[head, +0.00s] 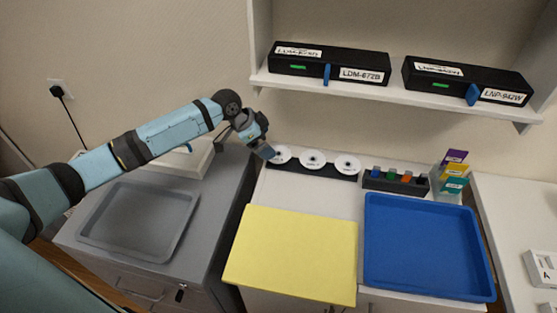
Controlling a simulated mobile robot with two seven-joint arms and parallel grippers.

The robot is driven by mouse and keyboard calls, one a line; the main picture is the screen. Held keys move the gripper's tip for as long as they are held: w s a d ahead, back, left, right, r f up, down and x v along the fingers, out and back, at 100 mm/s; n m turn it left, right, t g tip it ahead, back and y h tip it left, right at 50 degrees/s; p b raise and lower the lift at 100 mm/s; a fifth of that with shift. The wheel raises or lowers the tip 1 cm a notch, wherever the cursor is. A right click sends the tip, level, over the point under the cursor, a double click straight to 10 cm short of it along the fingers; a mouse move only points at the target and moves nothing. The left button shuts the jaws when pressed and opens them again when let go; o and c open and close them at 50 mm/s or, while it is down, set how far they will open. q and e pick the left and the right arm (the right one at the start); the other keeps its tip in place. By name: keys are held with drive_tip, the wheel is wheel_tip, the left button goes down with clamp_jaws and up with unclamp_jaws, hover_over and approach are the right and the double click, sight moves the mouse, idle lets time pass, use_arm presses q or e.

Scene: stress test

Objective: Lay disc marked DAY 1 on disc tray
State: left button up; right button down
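Three white discs stand in a row in a low black holder (330,173) at the back of the middle counter: a left disc (281,155), a middle disc (312,159) and a right disc (347,165). Their markings are too small to read, so I cannot tell which is DAY 1. My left gripper (266,151) is at the left disc's left edge, pointing down and right. I cannot tell if it touches the disc or how its fingers stand. A blue tray (376,258) and a grey tray (110,244) both look empty; neither shows a readable label. My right gripper is out of view.
A yellow mat (292,254) lies bare in front of the discs. A black block with coloured-topped vials (396,181) and a stand of coloured cards (453,175) are at right. Black boxes (328,64) (466,81) sit on the shelf (400,95) above.

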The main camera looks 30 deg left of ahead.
sight(285, 153)
use_arm(q)
drive_tip(key=b+x, duration=0.2)
drive_tip(key=x, duration=0.2)
drive_tip(key=shift+f+b, duration=0.1)
drive_tip(key=shift+b, duration=0.2)
drive_tip(key=shift+w+d+f, duration=0.15)
drive_tip(key=shift+f, duration=0.15)
drive_tip(key=shift+w+d+f, duration=0.15)
drive_tip(key=shift+d+f, duration=0.1)
drive_tip(key=shift+f, duration=0.25)
drive_tip(key=shift+w+d+f, duration=0.1)
drive_tip(key=shift+f, duration=0.05)
drive_tip(key=shift+c, duration=0.4)
drive_tip(key=c, duration=0.4)
wheel_tip(285, 153, up, 4)
drive_tip(key=p, duration=0.5)
drive_tip(key=shift+f, duration=0.3)
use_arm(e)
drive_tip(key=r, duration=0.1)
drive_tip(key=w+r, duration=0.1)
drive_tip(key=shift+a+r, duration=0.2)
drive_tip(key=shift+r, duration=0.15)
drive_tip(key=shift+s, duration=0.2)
